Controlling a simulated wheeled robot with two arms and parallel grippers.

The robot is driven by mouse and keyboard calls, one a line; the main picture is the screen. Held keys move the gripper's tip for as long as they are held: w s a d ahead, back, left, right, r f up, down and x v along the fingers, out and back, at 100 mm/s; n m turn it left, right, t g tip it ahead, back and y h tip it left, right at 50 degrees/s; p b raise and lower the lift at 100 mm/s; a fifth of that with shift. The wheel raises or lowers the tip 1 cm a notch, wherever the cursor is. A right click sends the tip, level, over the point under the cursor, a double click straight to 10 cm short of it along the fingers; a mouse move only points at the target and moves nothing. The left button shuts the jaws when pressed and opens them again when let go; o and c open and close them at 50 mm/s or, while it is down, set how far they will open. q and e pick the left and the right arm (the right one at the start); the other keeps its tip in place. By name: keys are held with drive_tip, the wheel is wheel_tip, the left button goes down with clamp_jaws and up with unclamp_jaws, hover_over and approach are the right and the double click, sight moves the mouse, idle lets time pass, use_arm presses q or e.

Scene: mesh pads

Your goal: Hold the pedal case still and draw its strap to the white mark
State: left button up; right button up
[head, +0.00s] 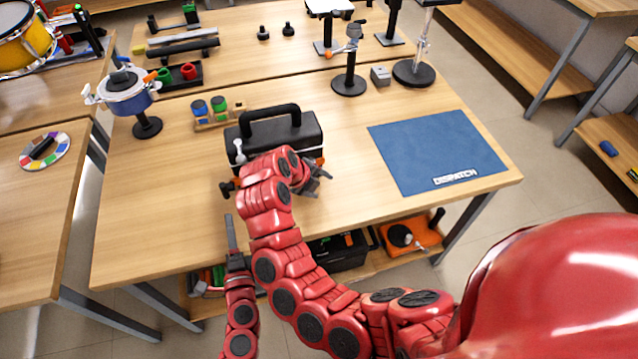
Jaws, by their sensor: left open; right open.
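The pedal case is a black box (302,128) with a raised black handle, upright on the wooden table near the middle. My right arm covers much of its front. A small orange part shows at its front right, and a small white-tipped part at its front left. I cannot make out the strap or the white mark. My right gripper (316,180) is open just in front of the case's right front; I cannot tell whether it touches. My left gripper (231,236) is open at the table's front edge, below and left of the case, apart from it.
A blue DISPATCH mat (437,152) lies bare on the right. A black-based stand (349,83) is at the back. The table's left front is clear.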

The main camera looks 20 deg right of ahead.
clamp_jaws()
idle(1.3)
idle(0.4)
idle(1.1)
drive_tip(key=shift+f, duration=0.1)
idle(0.8)
